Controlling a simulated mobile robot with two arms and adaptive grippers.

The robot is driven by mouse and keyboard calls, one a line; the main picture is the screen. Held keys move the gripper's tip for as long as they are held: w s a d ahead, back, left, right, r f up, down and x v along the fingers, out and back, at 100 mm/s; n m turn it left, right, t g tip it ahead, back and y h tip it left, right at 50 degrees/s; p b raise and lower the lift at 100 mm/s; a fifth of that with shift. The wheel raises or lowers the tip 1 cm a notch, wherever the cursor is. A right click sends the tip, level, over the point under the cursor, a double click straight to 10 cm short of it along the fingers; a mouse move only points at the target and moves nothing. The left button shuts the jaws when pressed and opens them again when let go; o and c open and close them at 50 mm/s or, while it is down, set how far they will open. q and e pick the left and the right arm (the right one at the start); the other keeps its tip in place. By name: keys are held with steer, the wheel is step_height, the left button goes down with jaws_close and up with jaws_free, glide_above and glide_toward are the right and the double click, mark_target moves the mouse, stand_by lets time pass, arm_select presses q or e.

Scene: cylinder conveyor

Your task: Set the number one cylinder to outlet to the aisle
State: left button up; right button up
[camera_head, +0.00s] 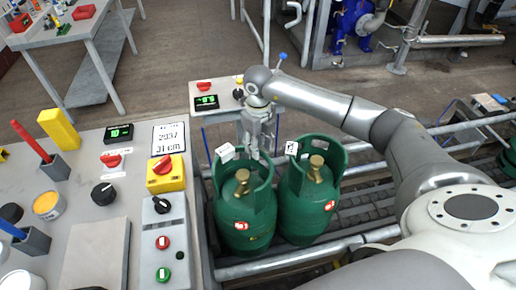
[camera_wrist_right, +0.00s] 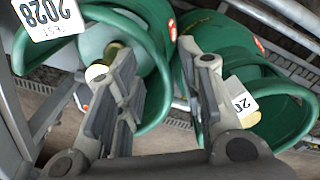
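Two green gas cylinders stand upright side by side on the roller conveyor (camera_head: 365,205): a left cylinder (camera_head: 243,222) and a right cylinder (camera_head: 307,207). Each has a collar, a brass valve and a white tag. No number one can be read on either. My right gripper (camera_head: 255,154) points down at the far side of the left cylinder's collar. In the right wrist view its fingers (camera_wrist_right: 160,58) are apart, with part of a green collar (camera_wrist_right: 153,112) showing between them. I cannot tell whether they touch it. My left gripper is not in view.
A control bench (camera_head: 98,245) with buttons, knobs and a yellow switch box stands left of the conveyor. A small panel (camera_head: 207,103) with a green display is behind the cylinders. Another green cylinder (camera_head: 511,150) shows at the right edge. Open floor lies beyond.

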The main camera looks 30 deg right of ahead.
step_height(320, 180, up, 10)
stand_by(0.3)
steer(key=shift+f, duration=0.1)
